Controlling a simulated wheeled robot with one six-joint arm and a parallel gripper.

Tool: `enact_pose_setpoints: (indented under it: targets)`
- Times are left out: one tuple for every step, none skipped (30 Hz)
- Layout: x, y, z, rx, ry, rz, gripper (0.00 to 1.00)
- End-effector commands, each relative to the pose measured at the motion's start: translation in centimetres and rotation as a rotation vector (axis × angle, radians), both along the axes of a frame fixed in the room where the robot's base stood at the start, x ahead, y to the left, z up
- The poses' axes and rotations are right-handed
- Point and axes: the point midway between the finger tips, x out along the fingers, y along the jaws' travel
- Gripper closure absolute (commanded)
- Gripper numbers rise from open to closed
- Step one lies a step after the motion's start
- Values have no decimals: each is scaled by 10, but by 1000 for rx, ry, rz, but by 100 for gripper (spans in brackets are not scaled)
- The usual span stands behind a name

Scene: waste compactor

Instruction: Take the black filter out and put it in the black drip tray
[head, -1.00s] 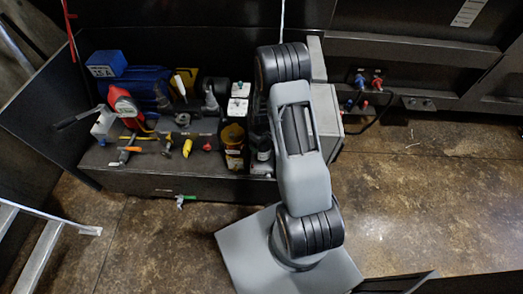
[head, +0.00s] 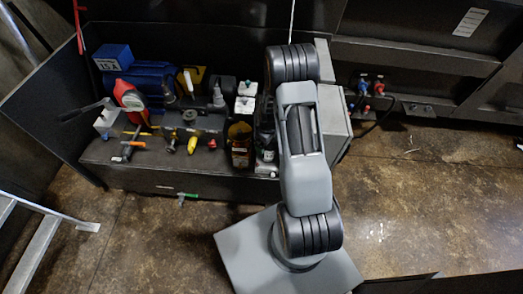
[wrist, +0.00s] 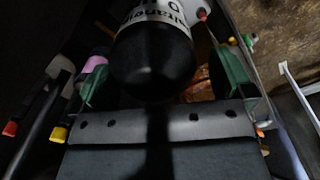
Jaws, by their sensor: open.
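In the wrist view a dark cylinder with a rounded black end and a white lettered band, which looks like the black filter (wrist: 152,62), stands between the two green-padded fingers of my gripper (wrist: 165,75). The fingers are open, one on each side of it. A narrow dark gap seems to show on both sides; I cannot tell whether either finger touches it. In the head view my arm hides my gripper, and I cannot make out the filter there. I cannot pick out the black drip tray with certainty in either view.
A dark bench holds a blue motor (head: 145,82), a red gauge-like part (head: 127,96), several valves and an amber-and-black container (head: 239,140). A grey box (head: 333,110) stands just right of my arm. Open brown floor (head: 420,210) lies to the right.

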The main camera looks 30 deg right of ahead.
Motion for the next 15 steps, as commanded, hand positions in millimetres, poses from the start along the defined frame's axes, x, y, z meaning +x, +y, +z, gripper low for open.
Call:
enact_pose_setpoints:
  targets:
    - [-11,-10,0,4,26,-13,0]
    - [-11,-12,0,5,25,-35,0]
    - [-12,-14,-1,7,25,-74,0]
    - [-12,-15,-1,8,25,-109,0]
    - [-13,-16,-1,8,25,-148,0]
    - [-13,-17,-2,7,23,-203,0]
    - [-14,-18,-1,5,22,-244,0]
    - [-14,-18,-1,4,22,-284,0]
    - [-15,-18,-1,2,20,-332,0]
    - [-14,-18,0,-1,18,-365,0]
    - [-14,-18,0,-3,14,-395,0]
    - [-13,-18,1,-6,10,-429,0]
    - [-13,-18,2,-8,6,-448,0]
    - [-12,-17,2,-10,4,-465,0]
    - [-11,-17,3,-12,0,-488,0]
